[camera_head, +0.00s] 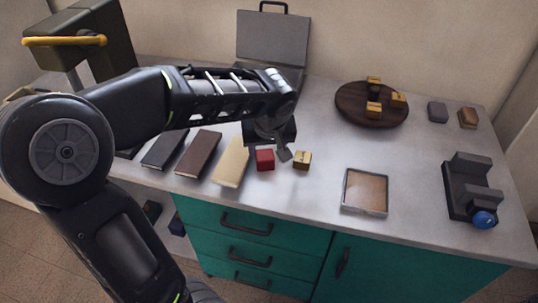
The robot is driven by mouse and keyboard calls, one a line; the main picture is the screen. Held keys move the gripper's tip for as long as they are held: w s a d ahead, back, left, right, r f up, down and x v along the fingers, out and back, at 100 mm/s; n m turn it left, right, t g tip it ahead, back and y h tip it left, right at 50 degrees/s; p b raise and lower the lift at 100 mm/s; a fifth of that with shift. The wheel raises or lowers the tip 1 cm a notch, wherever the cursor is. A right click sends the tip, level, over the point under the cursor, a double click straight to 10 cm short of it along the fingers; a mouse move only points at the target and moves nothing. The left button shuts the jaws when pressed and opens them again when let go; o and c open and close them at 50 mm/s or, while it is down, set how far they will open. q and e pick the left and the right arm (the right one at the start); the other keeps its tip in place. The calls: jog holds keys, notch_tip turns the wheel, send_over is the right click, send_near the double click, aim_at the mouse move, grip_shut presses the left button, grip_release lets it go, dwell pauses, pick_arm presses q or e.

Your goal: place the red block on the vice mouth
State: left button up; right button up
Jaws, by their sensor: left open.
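The red block (265,160) sits on the grey worktop near its front edge, just right of a cream book. My left gripper (272,145) is open, pointing down at the block's back side. One finger shows just right of the block; the other is hard to make out, and I cannot tell whether either touches it. The dark vice (468,181) stands at the far right of the worktop, its mouth between two raised jaws, with a blue knob at the front. The mouth looks empty. My right gripper is not in view.
A small yellow block (302,160) sits close right of the gripper. A shallow tray (365,192) lies between it and the vice. A round brown board (352,108) with yellow blocks is behind. Books (198,155) lie left; an open grey case (272,45) stands at the back.

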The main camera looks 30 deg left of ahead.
aim_at(266, 159)
pick_arm(q)
jog(key=shift+x, duration=1.35)
jog(key=shift+f, duration=0.1)
jog(key=x, duration=0.5)
jog(key=shift+w+p, duration=0.15)
jog(key=shift+p, duration=0.15)
jog(key=shift+c, duration=0.4)
grip_shut()
notch_tip(266, 159, up, 10)
jog(key=shift+r, duration=0.1)
dwell(0.4)
